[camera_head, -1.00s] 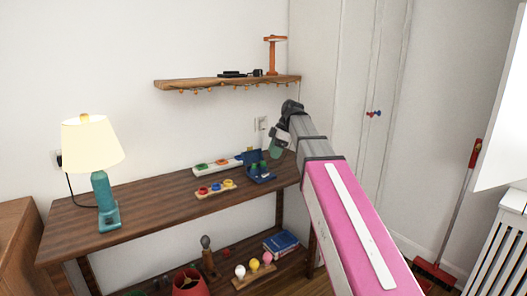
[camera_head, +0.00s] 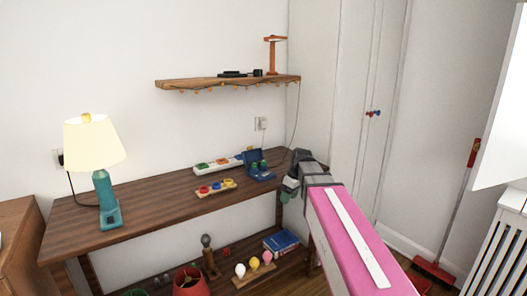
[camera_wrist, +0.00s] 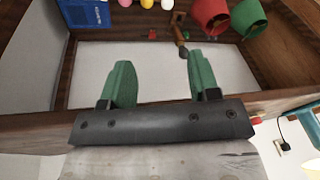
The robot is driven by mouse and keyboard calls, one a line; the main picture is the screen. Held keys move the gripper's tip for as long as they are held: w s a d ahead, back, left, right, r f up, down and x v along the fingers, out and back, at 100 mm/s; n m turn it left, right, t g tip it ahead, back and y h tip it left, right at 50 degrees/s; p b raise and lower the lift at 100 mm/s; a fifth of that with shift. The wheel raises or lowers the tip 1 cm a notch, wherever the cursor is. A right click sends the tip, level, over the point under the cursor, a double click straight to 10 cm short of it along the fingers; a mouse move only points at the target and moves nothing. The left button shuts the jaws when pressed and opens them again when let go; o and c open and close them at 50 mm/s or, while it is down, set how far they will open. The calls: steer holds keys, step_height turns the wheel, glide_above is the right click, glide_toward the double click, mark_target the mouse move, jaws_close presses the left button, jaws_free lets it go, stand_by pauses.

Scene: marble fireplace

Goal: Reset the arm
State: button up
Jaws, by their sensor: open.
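My arm, pink and grey, reaches in from the lower right in the head view. Part of the gripper is hidden by the wrist in the head view.
A lamp (camera_head: 103,190), coloured toy boards (camera_head: 216,188) and a blue box (camera_head: 259,168) stand on the table. The lower shelf holds bulbs (camera_head: 253,266), a book (camera_head: 281,241) and a red shade (camera_head: 190,283). A wall shelf (camera_head: 220,83) hangs above. A broom (camera_head: 455,215) leans right.

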steer(key=s+d+f+m+h, duration=0.1)
steer(key=s+d+f+m, duration=0.3)
steer(key=s+f, duration=0.3)
steer(key=s+d+f+m+h, duration=0.1)
steer(key=s+d+f+m, duration=0.3)
steer(key=f, duration=0.9)
steer(key=s+m, duration=0.2)
steer(key=s, duration=0.1)
steer(key=shift+s+d+m+h, duration=0.25)
steer(key=shift+d+m+h, duration=0.05)
steer(key=shift+m+h, duration=0.1)
